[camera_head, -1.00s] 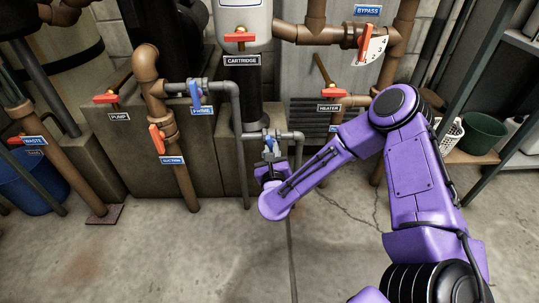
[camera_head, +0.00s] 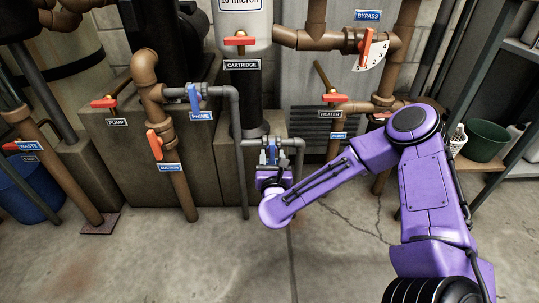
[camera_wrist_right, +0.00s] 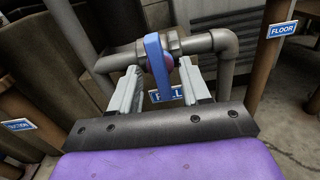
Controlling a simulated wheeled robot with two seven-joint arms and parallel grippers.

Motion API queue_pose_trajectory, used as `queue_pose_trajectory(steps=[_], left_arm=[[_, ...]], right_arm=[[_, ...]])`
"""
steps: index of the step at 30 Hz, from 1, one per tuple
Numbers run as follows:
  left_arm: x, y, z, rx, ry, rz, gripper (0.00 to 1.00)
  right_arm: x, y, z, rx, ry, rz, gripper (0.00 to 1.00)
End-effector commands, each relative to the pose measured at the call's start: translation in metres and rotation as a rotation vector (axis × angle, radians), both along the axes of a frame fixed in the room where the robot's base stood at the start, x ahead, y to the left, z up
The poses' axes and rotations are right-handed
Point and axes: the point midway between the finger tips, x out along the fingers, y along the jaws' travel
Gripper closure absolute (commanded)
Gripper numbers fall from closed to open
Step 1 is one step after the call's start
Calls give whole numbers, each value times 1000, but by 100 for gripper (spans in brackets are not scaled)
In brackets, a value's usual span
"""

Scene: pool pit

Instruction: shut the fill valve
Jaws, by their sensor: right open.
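The fill valve (camera_head: 271,152) has a blue lever and sits on a grey pipe low in the middle of the head view. In the right wrist view, its blue lever (camera_wrist_right: 157,70) points down across the pipe, with a blue FILL label (camera_wrist_right: 166,94) behind it, partly hidden. My right gripper (camera_head: 271,166) is open at the valve. In the right wrist view, its two fingers (camera_wrist_right: 160,80) stand on either side of the lever, with gaps visible. Whether either finger touches the lever I cannot tell. My left gripper is not in view.
The blue PRIME lever (camera_head: 194,98) is up and left, and the orange SUCTION lever (camera_head: 154,144) is left. The orange HEATER lever (camera_head: 335,98) and BYPASS lever (camera_head: 366,47) are right. A green bucket (camera_head: 483,140) sits on a shelf at right. The front floor is mostly clear.

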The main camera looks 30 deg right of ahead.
Motion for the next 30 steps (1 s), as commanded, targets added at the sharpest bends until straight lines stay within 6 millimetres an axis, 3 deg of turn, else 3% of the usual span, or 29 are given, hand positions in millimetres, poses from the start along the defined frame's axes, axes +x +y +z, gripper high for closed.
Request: queue_pose_trajectory(steps=[13, 23, 26, 30], left_arm=[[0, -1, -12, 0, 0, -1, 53], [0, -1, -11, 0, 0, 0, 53], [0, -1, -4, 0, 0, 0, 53], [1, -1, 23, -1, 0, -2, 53]], right_arm=[[-53, 34, -2, -1, -1, 4, 53], [-60, 37, 0, -1, 1, 0, 53], [-60, 37, 8, -1, 1, 0, 53], [-61, 34, 34, 0, 0, -6, 53]])
